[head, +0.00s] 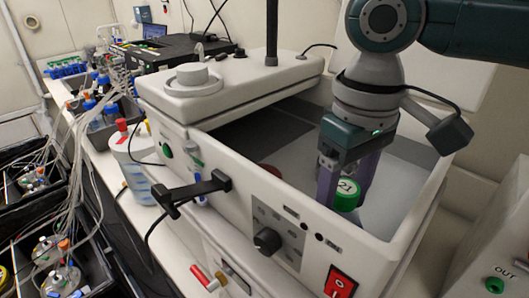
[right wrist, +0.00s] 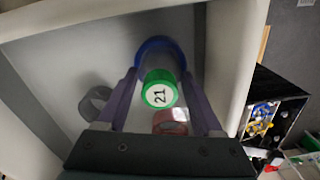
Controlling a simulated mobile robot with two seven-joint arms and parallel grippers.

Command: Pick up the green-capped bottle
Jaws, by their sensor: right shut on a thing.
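The green-capped bottle (head: 346,193), with a round white label reading 21 on its cap, is inside the open shaker box (head: 222,136) in the head view. My right gripper (head: 345,183) reaches down into the box with its purple fingers on either side of the bottle, shut on it. In the right wrist view, the green cap (right wrist: 160,90) sits between the two fingers of the right gripper (right wrist: 160,76). The lower part of the bottle is hidden, and I cannot tell whether it is lifted. My left gripper is not in view.
In the right wrist view, a blue ring (right wrist: 158,44), a grey ring (right wrist: 95,101) and a reddish ring (right wrist: 170,121) are near the bottle. The box walls surround the gripper. A black handle (head: 188,194) projects from the box front. A white jug (head: 138,165) stands left.

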